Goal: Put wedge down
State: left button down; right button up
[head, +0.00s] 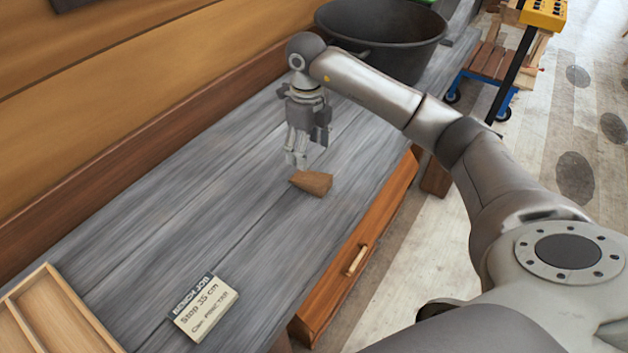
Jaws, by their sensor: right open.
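A brown wooden wedge (312,182) lies on the grey plank bench top (215,195), near the bench's right edge. My right gripper (297,160) points down just behind the wedge in the head view. It is open, and its fingertips are close above or beside the wedge's far end. I cannot tell whether a finger touches the wedge. My left gripper is not in view.
A large dark tub (385,40) stands on the bench behind my right arm. A wooden tray (62,318) and a small card (204,308) are at the near left. A drawer (360,255) with a handle is below the edge. The bench's middle is clear.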

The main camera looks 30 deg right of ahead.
aim_at(311, 177)
notch_tip(311, 177, down, 4)
jog(key=shift+r+p, duration=0.25)
jog(key=shift+p, duration=0.05)
jog(key=shift+s+f+p, duration=0.15)
jog(key=shift+f+p, duration=0.25)
jog(key=shift+f, duration=0.15)
jog(key=f, duration=0.1)
jog(key=f+p, duration=0.1)
jog(key=f, duration=0.1)
jog(key=shift+s+f+p, duration=0.2)
jog(key=shift+f+p, duration=0.05)
jog(key=shift+p, duration=0.05)
jog(key=shift+f, duration=0.45)
jog(key=c, duration=1.2)
